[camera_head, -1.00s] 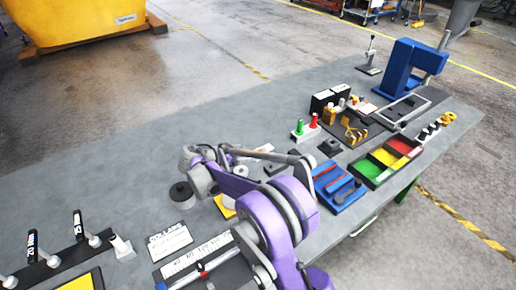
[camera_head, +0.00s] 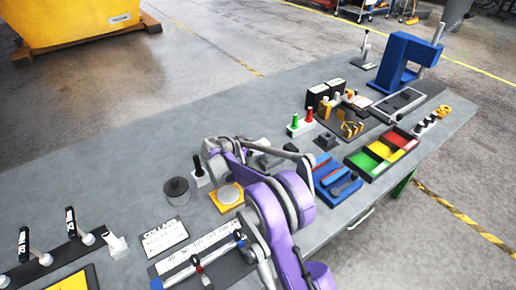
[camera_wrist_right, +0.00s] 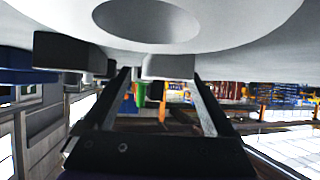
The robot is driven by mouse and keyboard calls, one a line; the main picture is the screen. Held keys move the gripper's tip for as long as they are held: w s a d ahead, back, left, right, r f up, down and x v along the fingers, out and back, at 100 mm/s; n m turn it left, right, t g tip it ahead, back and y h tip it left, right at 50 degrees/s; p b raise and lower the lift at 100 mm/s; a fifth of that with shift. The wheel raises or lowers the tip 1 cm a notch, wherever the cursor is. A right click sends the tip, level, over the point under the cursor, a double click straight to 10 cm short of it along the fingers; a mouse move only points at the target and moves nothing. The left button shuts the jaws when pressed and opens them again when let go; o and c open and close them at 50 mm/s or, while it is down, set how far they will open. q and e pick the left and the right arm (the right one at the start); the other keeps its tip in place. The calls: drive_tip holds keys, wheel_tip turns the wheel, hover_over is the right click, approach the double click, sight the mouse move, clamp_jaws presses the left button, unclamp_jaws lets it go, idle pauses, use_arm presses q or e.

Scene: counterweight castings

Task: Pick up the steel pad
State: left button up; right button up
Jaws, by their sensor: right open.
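No piece is clearly recognisable as the steel pad. A light grey block (camera_head: 262,146) lies behind my right wrist in the head view, partly hidden; it may be the pad, but I cannot be sure. In the right wrist view, a pale block (camera_wrist_right: 168,66) shows near the far ends of the fingers, beside a dark block (camera_wrist_right: 70,52). My right gripper (camera_wrist_right: 160,78) is open, with nothing visible held between its fingers. In the head view my purple arm hides much of the table around it. My left gripper is out of view.
A grey disc with a dark knob (camera_head: 177,190), a yellow plate (camera_head: 216,204) with a white disc and a small block with a peg (camera_head: 201,173) stand left of my arm. A blue tray (camera_head: 336,184) and a three-colour tray (camera_head: 361,162) lie right. The table's back left is clear.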

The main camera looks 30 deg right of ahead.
clamp_jaws()
idle(1.3)
